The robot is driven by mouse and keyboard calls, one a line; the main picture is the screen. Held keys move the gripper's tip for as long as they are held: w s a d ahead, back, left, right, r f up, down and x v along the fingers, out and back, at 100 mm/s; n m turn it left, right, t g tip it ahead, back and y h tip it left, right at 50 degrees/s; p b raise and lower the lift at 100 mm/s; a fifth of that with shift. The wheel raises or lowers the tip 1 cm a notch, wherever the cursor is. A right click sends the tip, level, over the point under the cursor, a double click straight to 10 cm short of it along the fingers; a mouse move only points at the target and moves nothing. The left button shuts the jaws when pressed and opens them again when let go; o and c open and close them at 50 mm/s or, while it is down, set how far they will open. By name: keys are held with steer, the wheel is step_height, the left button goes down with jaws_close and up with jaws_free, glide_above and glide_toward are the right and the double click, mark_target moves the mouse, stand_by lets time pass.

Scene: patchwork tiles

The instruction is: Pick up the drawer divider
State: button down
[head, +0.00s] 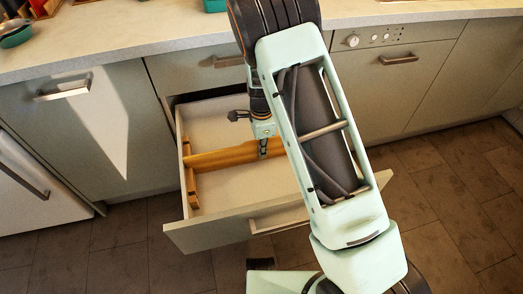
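The drawer divider (222,158) is a long orange-brown wooden strip with a shorter crosspiece at its left end. It lies inside the open drawer (218,232). Its right part is hidden behind my arm. My gripper (263,150) points down into the drawer at the long strip, right of its visible middle. A finger shows against the strip's near side. The far finger is hidden, so I cannot tell whether the gripper is open or shut on it.
The countertop (150,42) runs above the drawer, with a green bowl (15,36) at its left end. Closed cabinets flank the drawer, and an appliance with knobs (375,40) is at right. Tiled floor (130,245) is clear at lower left.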

stand_by(0.4)
step_height(320, 180, up, 10)
steer(key=p, duration=0.2)
steer(key=shift+p, duration=0.35)
steer(key=s+d+r+n, duration=0.2)
steer(key=d+r+n, duration=0.5)
steer(key=d+r, duration=0.1)
steer(key=s+d+r+n, duration=0.2)
steer(key=d+r+n, duration=0.5)
steer(key=r+n, duration=0.1)
step_height(320, 180, up, 15)
steer(key=s+p, duration=0.1)
steer(key=p, duration=2.4)
steer(key=shift+s+r, duration=0.15)
steer(key=shift+s, duration=0.25)
